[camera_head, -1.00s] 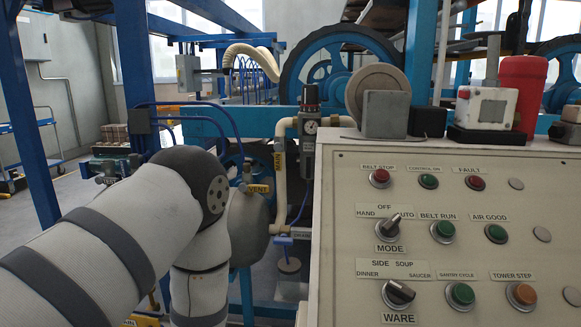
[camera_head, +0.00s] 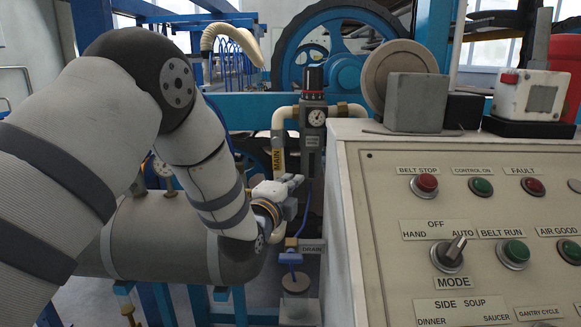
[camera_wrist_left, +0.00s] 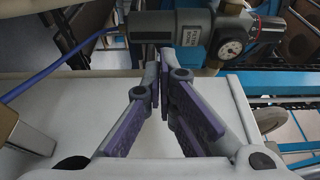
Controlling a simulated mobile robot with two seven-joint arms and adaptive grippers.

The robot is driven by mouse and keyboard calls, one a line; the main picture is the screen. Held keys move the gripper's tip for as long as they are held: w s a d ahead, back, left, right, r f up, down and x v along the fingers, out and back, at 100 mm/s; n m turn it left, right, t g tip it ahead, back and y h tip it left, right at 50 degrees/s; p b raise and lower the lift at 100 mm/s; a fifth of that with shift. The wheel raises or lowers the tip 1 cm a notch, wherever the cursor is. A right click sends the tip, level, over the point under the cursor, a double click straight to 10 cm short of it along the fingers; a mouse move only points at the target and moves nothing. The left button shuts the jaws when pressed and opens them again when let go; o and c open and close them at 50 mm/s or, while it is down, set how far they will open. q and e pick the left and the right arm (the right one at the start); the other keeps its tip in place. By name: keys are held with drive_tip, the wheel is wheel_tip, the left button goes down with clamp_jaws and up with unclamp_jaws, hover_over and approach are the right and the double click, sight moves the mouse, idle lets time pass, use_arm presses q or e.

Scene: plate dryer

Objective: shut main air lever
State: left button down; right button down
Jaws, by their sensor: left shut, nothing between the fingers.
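The cream pipe with the yellow MAIN label (camera_head: 277,158) runs down beside the filter regulator (camera_head: 312,125) in the head view. I cannot make out the main air lever itself; my left arm and hand cover the lower part of this pipe. My left gripper (camera_head: 294,183) is just below the MAIN label, in front of the pipework. In the left wrist view its purple-padded fingers (camera_wrist_left: 165,54) come together at the tips, shut with nothing between them. The filter body (camera_wrist_left: 180,38) and round gauge (camera_wrist_left: 232,48) show just beyond the tips. My right gripper is not in view.
The control cabinet (camera_head: 375,290) stands close on the right, with buttons and knobs. A blue handle (camera_head: 290,257) beside the DRAIN label is below my gripper. A grey tank (camera_head: 130,240) lies behind my left arm. A blue hose (camera_wrist_left: 60,65) crosses the left wrist view.

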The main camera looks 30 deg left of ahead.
sight(277, 154)
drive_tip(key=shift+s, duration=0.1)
